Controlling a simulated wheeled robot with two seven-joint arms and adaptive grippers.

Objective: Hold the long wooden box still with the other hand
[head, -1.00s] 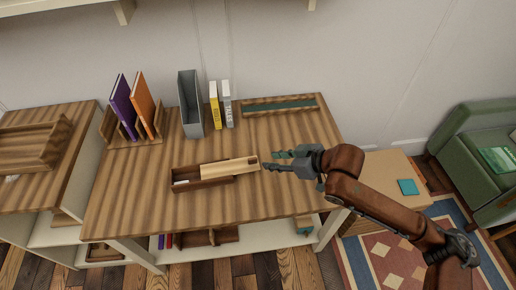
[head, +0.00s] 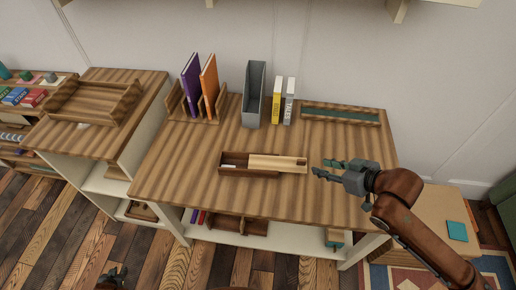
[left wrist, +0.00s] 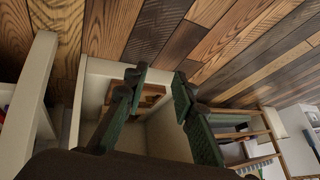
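The long wooden box (head: 236,172) lies on the striped wooden desk. Its pale lid (head: 275,162) is slid to the right, so the left part of the box is open and something white shows inside. My right gripper (head: 322,168) is open and empty, just right of the lid's end, apparently not touching it. My left gripper (head: 113,277) is low at the bottom left of the head view, in front of the desk and well away from the box. In the left wrist view its fingers (left wrist: 158,80) are spread with nothing between them. The box is not recognisable there.
On the desk (head: 180,150) stand a book rack (head: 180,106), a grey file holder (head: 253,95), two upright books (head: 283,100) and a shallow tray (head: 340,116) at the back. A lower cabinet with a tray (head: 95,103) is at left. The desk front around the box is clear.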

